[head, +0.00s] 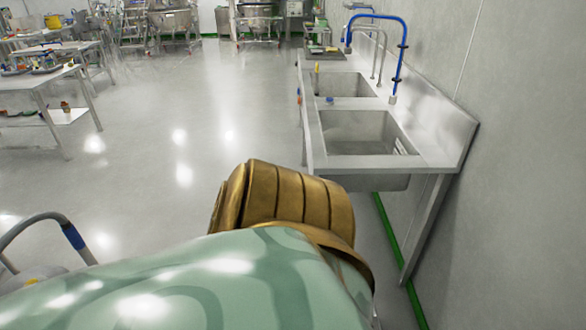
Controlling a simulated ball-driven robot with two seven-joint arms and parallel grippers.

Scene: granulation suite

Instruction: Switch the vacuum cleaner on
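At the lower left edge of the head view, a grey curved tube with a blue cuff (72,236) arches over a pale and yellowish body that is mostly cut off. It may be part of the vacuum cleaner, but I cannot tell for sure. No switch shows on it. A large green and bronze part, apparently my own arm, fills the lower middle and hides what is behind it. Neither of my grippers is in view.
A steel double sink (365,130) with a blue spout (403,45) stands along the right wall. Steel tables (50,80) with small items stand at the left. Process equipment lines the back. The grey floor (170,140) between is clear.

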